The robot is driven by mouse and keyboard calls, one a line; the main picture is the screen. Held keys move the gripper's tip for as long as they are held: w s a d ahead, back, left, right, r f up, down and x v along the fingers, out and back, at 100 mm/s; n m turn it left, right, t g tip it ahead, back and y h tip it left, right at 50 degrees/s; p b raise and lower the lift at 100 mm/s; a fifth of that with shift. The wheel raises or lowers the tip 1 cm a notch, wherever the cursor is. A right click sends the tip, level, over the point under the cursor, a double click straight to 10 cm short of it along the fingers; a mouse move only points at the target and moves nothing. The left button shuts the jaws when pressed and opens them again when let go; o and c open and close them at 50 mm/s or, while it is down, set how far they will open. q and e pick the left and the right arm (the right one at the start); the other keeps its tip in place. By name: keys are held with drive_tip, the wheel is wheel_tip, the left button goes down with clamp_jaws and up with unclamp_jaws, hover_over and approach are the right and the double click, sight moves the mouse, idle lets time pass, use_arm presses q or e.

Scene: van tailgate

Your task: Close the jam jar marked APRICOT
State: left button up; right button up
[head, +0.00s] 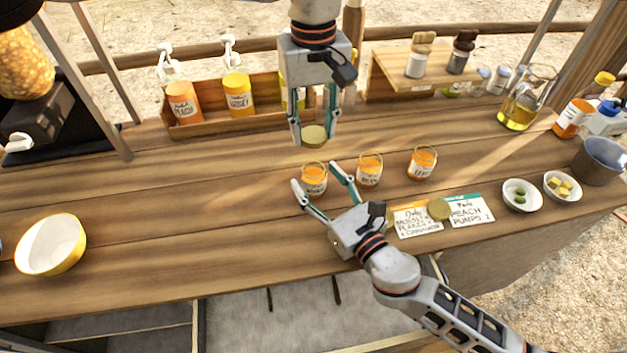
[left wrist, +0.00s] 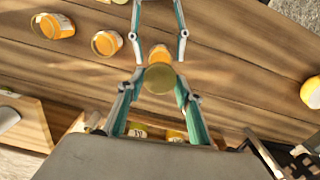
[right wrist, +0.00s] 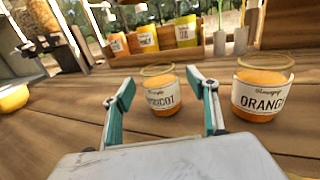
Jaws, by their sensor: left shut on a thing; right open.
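The jar marked APRICOT (right wrist: 163,98) stands upright and open, with orange content, between my right gripper's fingertips in the right wrist view. In the head view it is the leftmost of three open jars (head: 314,184). My right gripper (head: 315,176) is open, low over the counter, with a fingertip on either side of this jar and visible gaps. My left gripper (head: 314,140) is shut on a round gold lid (head: 314,135), held roughly level above and behind the jar. The lid also shows in the left wrist view (left wrist: 159,78).
The ORANGE jar (right wrist: 260,95) stands right of the APRICOT jar, and another open jar (head: 422,163) farther right. The left counter is mostly clear.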

sight(314, 147)
drive_tip(key=shift+x, duration=1)
clamp_jaws()
use_arm(q)
drive_tip(key=shift+f, duration=2.5)
drive_tip(key=shift+f, duration=0.1)
drive_tip(key=shift+f, duration=0.8)
drive_tip(key=shift+f, duration=0.55)
